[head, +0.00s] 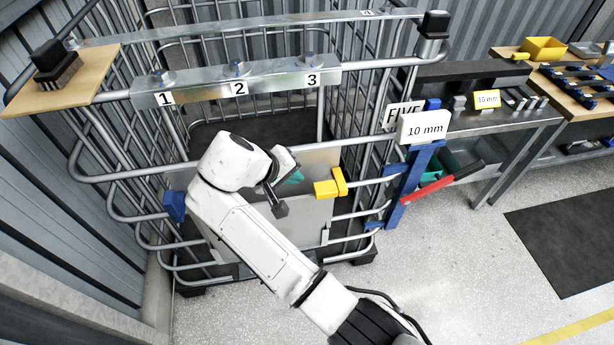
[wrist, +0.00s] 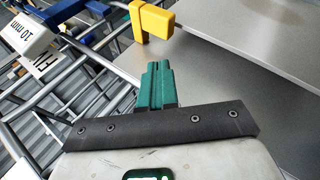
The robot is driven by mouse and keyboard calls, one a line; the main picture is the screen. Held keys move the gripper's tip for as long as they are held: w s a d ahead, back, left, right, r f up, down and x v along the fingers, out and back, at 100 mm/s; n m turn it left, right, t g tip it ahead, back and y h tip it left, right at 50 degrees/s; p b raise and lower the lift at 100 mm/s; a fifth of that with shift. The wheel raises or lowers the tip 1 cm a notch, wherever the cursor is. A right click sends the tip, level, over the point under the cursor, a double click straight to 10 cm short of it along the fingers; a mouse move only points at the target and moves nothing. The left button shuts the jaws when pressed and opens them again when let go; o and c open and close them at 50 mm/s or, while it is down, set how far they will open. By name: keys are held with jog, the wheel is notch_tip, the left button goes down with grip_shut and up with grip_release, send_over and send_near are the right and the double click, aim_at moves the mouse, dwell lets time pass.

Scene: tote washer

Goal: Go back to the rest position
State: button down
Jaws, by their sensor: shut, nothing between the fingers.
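My white arm reaches up across the front of the metal tube cage (head: 365,140) in the head view. My gripper (head: 296,177) is in front of a grey panel on the cage, to the left of the yellow latch piece (head: 330,188). In the wrist view my gripper (wrist: 157,72) shows green fingers closed together with nothing between them. The yellow latch piece also shows in the wrist view (wrist: 150,20), ahead of the fingertips and apart from them.
A plate numbered 1, 2, 3 (head: 200,90) spans the cage. A blue clamp with a red handle (head: 440,188) and a "10 mm" sign (head: 424,128) stand right of my arm. A workbench (head: 510,125) is at the right. A dark mat (head: 570,235) lies on open floor.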

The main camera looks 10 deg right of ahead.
jog(key=s+d+f+m+g+y, duration=0.1)
jog(key=s+d+f+g+y, duration=0.1)
jog(key=s+d+f, duration=0.5)
jog(key=s+d+f+m+g+y, duration=0.15)
jog(key=s+d+f, duration=0.3)
jog(key=s, duration=0.45)
jog(key=s+d+m+y, duration=0.1)
jog(key=s+d, duration=0.3)
jog(key=s, duration=0.7)
jog(key=s+d+y, duration=0.2)
jog(key=s+d, duration=0.3)
jog(key=s, duration=0.6)
jog(key=shift+d+f+m, duration=0.3)
jog(key=shift+f+m, duration=0.05)
jog(key=shift+f, duration=0.1)
jog(key=shift+s, duration=0.1)
